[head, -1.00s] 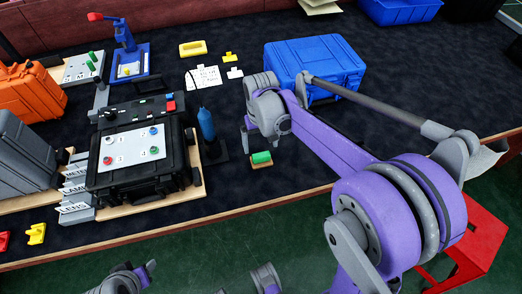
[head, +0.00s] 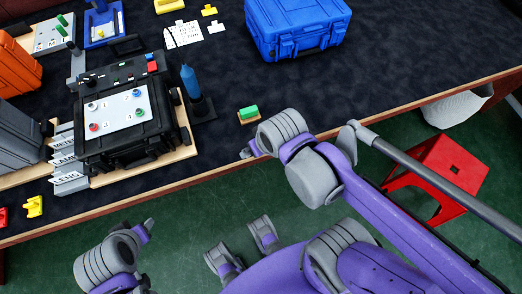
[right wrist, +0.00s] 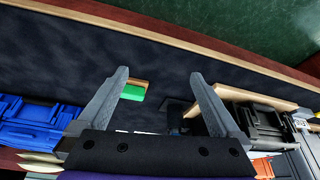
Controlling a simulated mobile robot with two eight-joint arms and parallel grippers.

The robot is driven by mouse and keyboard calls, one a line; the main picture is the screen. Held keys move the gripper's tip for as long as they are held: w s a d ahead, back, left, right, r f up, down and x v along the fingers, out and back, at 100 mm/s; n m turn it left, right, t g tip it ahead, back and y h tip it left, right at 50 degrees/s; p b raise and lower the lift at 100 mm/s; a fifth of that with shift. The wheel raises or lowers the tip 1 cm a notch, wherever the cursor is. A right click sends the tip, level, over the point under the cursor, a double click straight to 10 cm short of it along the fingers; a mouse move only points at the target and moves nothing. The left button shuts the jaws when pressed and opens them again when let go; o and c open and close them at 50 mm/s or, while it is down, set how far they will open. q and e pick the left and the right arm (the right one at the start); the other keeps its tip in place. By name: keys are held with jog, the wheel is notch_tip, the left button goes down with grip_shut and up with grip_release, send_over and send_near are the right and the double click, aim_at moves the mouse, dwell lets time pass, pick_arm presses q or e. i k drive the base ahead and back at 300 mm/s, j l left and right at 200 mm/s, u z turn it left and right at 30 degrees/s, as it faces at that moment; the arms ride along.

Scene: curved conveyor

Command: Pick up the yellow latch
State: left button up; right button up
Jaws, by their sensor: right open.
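Three small yellow pieces show in the head view, and I cannot tell for sure which one is the latch. A notched yellow block (head: 33,207) lies at the table's front left, beside a red piece. A small yellow tab piece (head: 209,10) lies at the back, near a longer yellow handle-like piece (head: 169,4). My right gripper (head: 248,152) is over the table's front edge, well away from all three. In the right wrist view its fingers (right wrist: 160,77) are apart with nothing between them. My left gripper (head: 148,227) is low, off the front edge; its jaws are unclear.
A black device case (head: 110,150) with a button panel stands left of centre, a blue bottle (head: 190,82) beside it. A green block (head: 248,112) on a small base lies near my right gripper. A blue case (head: 297,30) stands behind. A red stool (head: 440,175) is on the floor.

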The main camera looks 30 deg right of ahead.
aim_at(35, 204)
jog(key=u, duration=1.45)
